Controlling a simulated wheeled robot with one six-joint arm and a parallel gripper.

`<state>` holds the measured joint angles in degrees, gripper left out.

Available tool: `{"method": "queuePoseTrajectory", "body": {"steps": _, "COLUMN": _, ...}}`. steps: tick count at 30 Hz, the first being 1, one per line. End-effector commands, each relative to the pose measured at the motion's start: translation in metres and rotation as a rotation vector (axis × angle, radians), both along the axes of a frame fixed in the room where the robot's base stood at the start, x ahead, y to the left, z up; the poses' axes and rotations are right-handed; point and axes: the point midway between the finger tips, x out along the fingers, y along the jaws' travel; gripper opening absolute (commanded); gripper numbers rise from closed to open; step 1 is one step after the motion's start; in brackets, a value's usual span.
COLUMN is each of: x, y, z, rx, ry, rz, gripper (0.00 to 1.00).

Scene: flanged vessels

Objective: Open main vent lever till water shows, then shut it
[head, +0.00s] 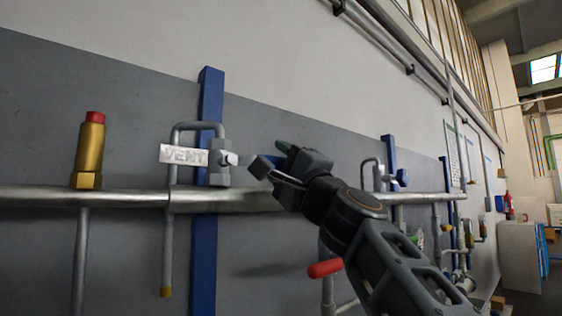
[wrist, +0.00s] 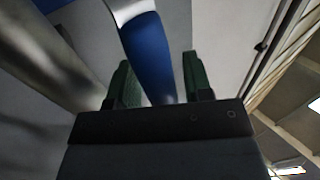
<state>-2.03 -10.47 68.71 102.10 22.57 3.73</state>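The vent valve (head: 219,162) sits on a horizontal pipe, beside a white tag reading VENT (head: 184,155). A blue-sleeved lever (head: 262,167) shows at my gripper (head: 275,162), right of the valve; my fingers partly hide it. In the wrist view the blue lever (wrist: 147,50), with a bare metal end, runs between the two green fingers of my gripper (wrist: 160,85). The fingers stand apart, with a gap showing on the right side of the lever. The thin vent tube (head: 167,245) hangs down to a brass tip. No water shows at the tip.
A brass fitting with a red cap (head: 89,150) stands on the pipe (head: 120,197) at left. A blue post (head: 204,255) rises behind the valve. A red handle (head: 325,268) is below my arm. A second valve with a blue handle (head: 402,177) lies further right.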

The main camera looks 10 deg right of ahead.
Motion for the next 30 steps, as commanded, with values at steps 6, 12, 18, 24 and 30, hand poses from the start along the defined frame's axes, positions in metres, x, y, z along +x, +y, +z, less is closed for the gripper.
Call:
{"method": "queuePoseTrajectory", "body": {"steps": 6, "x": 0.0, "y": 0.0, "z": 0.001, "rx": 0.0, "ry": -0.001, "rz": -0.001, "gripper": 0.5}}
{"method": "queuePoseTrajectory", "body": {"steps": 12, "x": -0.009, "y": -0.005, "z": -0.007, "rx": -0.001, "ry": -0.003, "rz": -0.003, "gripper": 0.5}}
{"method": "queuePoseTrajectory", "body": {"steps": 18, "x": -0.036, "y": -0.02, "z": -0.03, "rx": -0.001, "ry": -0.004, "rz": -0.005, "gripper": 0.5}}
{"method": "queuePoseTrajectory", "body": {"steps": 24, "x": -0.065, "y": -0.036, "z": -0.052, "rx": -0.001, "ry": -0.003, "rz": -0.006, "gripper": 0.5}}
{"method": "queuePoseTrajectory", "body": {"steps": 30, "x": -0.088, "y": -0.049, "z": -0.067, "rx": -0.001, "ry": -0.002, "rz": -0.005, "gripper": 0.5}}
